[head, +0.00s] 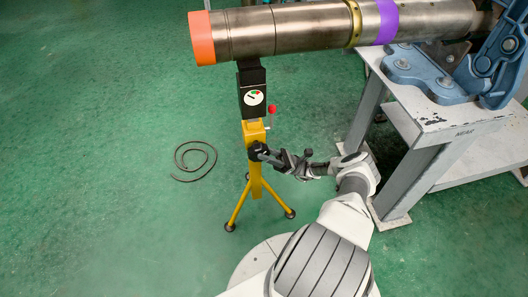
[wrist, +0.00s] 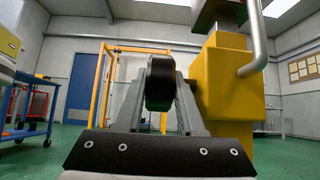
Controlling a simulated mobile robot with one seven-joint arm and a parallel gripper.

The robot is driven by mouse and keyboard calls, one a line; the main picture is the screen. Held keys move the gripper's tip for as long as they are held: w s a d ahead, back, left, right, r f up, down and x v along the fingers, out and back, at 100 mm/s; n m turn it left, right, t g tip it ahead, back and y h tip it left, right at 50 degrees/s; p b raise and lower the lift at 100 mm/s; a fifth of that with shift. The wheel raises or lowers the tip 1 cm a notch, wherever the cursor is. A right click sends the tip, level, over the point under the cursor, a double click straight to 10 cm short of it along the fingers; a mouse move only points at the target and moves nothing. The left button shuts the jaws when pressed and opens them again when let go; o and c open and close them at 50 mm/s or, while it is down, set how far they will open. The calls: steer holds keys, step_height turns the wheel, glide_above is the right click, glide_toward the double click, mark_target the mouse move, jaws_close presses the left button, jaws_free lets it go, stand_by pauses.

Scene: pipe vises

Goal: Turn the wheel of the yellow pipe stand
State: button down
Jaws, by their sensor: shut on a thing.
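The yellow pipe stand (head: 254,180) stands upright on three legs under the left part of a long metal pipe (head: 285,30). Its black wheel (head: 255,149) is on the post below the black head with a dial (head: 254,98). My gripper (head: 263,153) reaches in from the right at the wheel. In the wrist view, the two grey fingers of my gripper (wrist: 160,88) are shut on the black wheel (wrist: 159,82), seen edge-on, beside the yellow body of the stand (wrist: 222,85). Much of the wheel is hidden by my gripper in the head view.
A grey metal table (head: 465,125) with a blue pipe vise (head: 425,75) stands at the right, close to my arm. A red-knobbed lever (head: 271,110) rises beside the stand. A dark coiled cable (head: 195,162) lies on the floor at left. The green floor there is otherwise clear.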

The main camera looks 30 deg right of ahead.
stand_by(0.4)
steer(key=c, duration=0.5)
jaws_free()
steer(key=shift+f, duration=0.1)
